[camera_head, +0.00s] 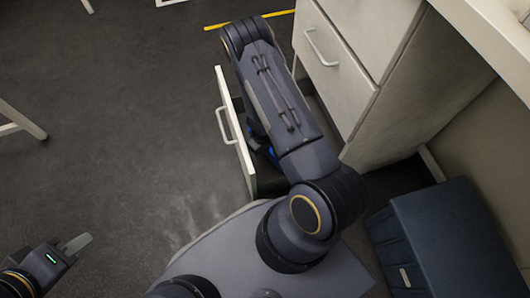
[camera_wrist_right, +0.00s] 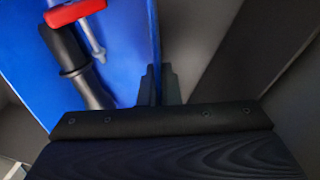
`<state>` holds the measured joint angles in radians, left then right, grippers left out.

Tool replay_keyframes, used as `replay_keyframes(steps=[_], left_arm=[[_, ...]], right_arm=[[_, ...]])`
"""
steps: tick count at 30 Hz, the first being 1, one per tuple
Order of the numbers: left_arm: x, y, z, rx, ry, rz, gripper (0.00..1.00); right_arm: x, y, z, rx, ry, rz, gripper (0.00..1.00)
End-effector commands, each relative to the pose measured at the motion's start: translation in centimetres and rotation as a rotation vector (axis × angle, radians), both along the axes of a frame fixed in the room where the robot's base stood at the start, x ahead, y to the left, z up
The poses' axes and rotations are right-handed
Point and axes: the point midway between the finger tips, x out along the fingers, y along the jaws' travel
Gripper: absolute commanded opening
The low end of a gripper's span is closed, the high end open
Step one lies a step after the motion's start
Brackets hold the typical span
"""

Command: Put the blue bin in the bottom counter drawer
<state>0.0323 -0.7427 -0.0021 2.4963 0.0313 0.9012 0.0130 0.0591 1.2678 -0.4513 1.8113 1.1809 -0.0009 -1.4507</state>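The blue bin (camera_wrist_right: 118,30) fills the left of the right wrist view, with a red-handled tool and a black tool inside. My right gripper (camera_wrist_right: 160,88) has its two fingers close together on either side of the bin's wall. In the head view, a bit of the blue bin (camera_head: 271,155) shows inside the open bottom drawer (camera_head: 236,133); my right arm covers most of it and hides the right gripper. Whether the bin rests on the drawer floor cannot be seen. My left gripper (camera_head: 77,243) is away at lower left, empty; its finger gap is unclear.
The white counter (camera_head: 405,95) stands at upper right, with a closed drawer front (camera_head: 325,50) above the open one. A dark blue cabinet (camera_head: 445,240) stands at lower right. The floor left of the open drawer is clear.

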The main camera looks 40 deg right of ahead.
Motion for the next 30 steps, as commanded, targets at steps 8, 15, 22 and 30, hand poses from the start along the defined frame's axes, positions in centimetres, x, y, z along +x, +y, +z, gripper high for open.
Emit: replay_keyframes(steps=[8, 15, 22, 30], left_arm=[[0.0, 0.0, -1.1, 0.000, 0.000, 0.000, 0.29], [0.0, 0.0, -1.5, 0.000, 0.000, 0.000, 0.29], [0.0, 0.0, -1.3, 0.000, 0.000, 0.000, 0.29], [0.0, 0.0, -0.8, 0.000, 0.000, 0.000, 0.29]], right_arm=[[0.0, 0.0, -2.1, -0.001, -0.001, 0.000, 0.00], [0.0, 0.0, -2.5, 0.000, 0.000, 0.001, 0.05], [0.0, 0.0, -2.4, 0.000, 0.000, 0.001, 0.25], [0.0, 0.0, -1.7, 0.000, 0.000, 0.000, 0.25]])
